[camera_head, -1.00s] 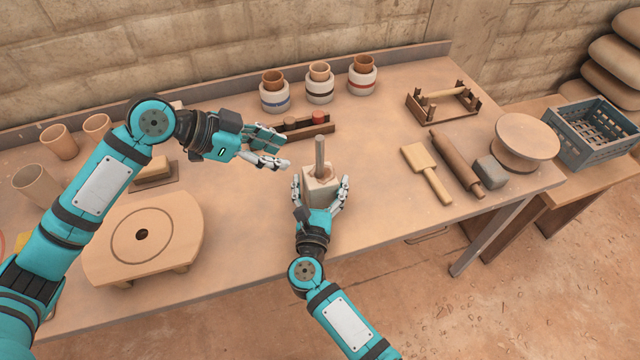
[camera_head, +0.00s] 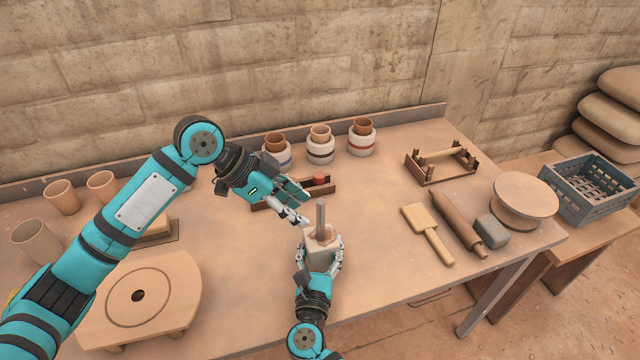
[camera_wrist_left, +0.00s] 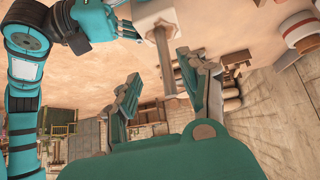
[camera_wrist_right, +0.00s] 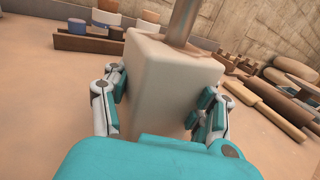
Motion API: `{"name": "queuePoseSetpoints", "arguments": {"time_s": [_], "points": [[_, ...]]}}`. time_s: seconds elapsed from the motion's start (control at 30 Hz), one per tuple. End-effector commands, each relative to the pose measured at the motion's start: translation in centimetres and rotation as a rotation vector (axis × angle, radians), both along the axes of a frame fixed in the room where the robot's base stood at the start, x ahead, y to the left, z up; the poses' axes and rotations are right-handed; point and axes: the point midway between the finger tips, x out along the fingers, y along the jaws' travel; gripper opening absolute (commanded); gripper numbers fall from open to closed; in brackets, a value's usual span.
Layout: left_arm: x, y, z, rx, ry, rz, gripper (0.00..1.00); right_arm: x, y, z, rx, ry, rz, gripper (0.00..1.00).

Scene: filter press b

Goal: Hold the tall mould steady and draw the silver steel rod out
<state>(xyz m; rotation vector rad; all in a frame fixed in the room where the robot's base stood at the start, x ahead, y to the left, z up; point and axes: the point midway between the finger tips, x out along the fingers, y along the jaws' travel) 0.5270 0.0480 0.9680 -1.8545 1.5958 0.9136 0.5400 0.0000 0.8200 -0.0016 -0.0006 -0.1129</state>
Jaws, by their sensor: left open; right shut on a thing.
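The tall mould (camera_head: 318,246) is a pale block standing upright near the table's front edge. The silver steel rod (camera_head: 320,218) stands up out of its top; its lower part is hidden inside. My right gripper (camera_head: 321,258) is shut on the mould, with a finger on each side, as the right wrist view also shows (camera_wrist_right: 165,75). My left gripper (camera_head: 299,206) is open and empty, just left of the rod and slightly above the mould. In the left wrist view, the rod (camera_wrist_left: 164,60) points between the open fingers, apparently without contact.
A brown rack with a red piece (camera_head: 320,179) lies behind my left gripper. Several banded jars with brown cups (camera_head: 320,150) stand at the back. A paddle (camera_head: 428,233) and rolling pin (camera_head: 455,220) lie right. A round-holed board (camera_head: 165,290) is left.

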Motion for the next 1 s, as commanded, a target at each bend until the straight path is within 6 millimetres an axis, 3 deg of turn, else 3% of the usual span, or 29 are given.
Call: {"name": "queuePoseSetpoints", "arguments": {"time_s": [0.03, 0.2, 0.4, 0.57, 0.77, 1.0], "points": [[0.5, -1.3, 1.1, 0.063, 0.006, -0.043, 0.44, 0.0, 0.0, 0.0, 0.000, 0.000, 0.001, 0.09], [0.9, -3.8, 3.4, 0.324, 0.037, -0.145, 0.44, 0.0, 0.0, 0.0, 0.000, 0.000, 0.000, 0.09], [1.2, -4.6, 6.5, 0.579, 0.033, -0.168, 0.44, 0.0, 0.0, 0.0, 0.000, 0.000, 0.000, 0.09], [1.3, -4.6, 7.7, 0.677, 0.028, -0.159, 0.44, 0.0, 0.0, 0.0, 0.000, 0.000, -0.001, 0.09], [1.3, -4.5, 6.1, 0.693, 0.029, -0.157, 0.44, 0.0, 0.0, 0.0, 0.000, 0.000, 0.000, 0.09], [1.3, -4.5, 1.6, 0.691, 0.029, -0.158, 0.44, 0.0, 0.0, 0.0, 0.000, 0.000, 0.000, 0.09]]}}
